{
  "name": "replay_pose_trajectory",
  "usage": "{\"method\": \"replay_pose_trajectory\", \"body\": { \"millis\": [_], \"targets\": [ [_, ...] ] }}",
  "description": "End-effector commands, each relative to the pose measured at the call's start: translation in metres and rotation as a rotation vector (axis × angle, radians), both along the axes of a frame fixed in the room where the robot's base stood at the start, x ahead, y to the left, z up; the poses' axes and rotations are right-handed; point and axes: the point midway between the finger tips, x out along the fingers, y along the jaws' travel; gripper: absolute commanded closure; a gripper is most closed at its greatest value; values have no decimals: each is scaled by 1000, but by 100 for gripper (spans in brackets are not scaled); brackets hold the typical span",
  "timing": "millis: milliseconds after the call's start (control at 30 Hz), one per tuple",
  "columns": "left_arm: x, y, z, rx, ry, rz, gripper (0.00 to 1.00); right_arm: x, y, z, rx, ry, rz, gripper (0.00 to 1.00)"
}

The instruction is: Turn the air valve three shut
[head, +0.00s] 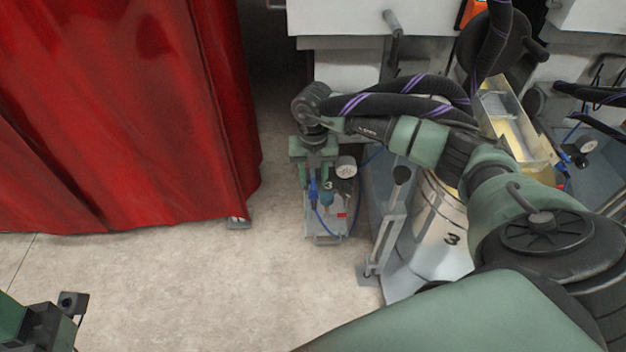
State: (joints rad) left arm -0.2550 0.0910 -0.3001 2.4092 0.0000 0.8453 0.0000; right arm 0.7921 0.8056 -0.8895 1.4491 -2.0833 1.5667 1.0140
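The air valve unit marked 3 (340,204) stands low beside the machine, right of the red curtain. It has a round white gauge (346,168), blue fittings and a blue hose. My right gripper (314,178) points down over the upper left of this unit, just left of the gauge. Its fingertips are small and overlap the blue parts, so I cannot tell whether they touch or grip the valve handle. The handle's position is hidden or too small to read. Part of my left gripper (66,312) shows at the lower left corner, far from the valve; its opening is unclear.
A red curtain (120,110) hangs at the left. A white drum marked 3 (440,232) and a grey stand (387,230) are close on the right. Another gauge (586,144) is at far right. The floor (190,290) in front is clear.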

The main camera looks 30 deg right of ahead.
Motion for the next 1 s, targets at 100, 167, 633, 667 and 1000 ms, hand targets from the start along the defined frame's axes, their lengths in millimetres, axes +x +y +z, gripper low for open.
{"method": "replay_pose_trajectory", "body": {
  "millis": [100,167,633,667,1000],
  "targets": [
    [0,0,1,0,-5,1,45,0,0,-2,0,0,1,64],
    [0,0,1,0,-5,1,45,0,0,-2,0,0,1,64],
    [0,0,2,0,-5,0,45,0,0,-2,1,1,2,100],
    [0,0,2,0,-5,0,45,0,0,-2,1,1,2,100],
    [0,0,1,0,-5,0,45,0,0,-2,1,0,2,100]
  ]
}}
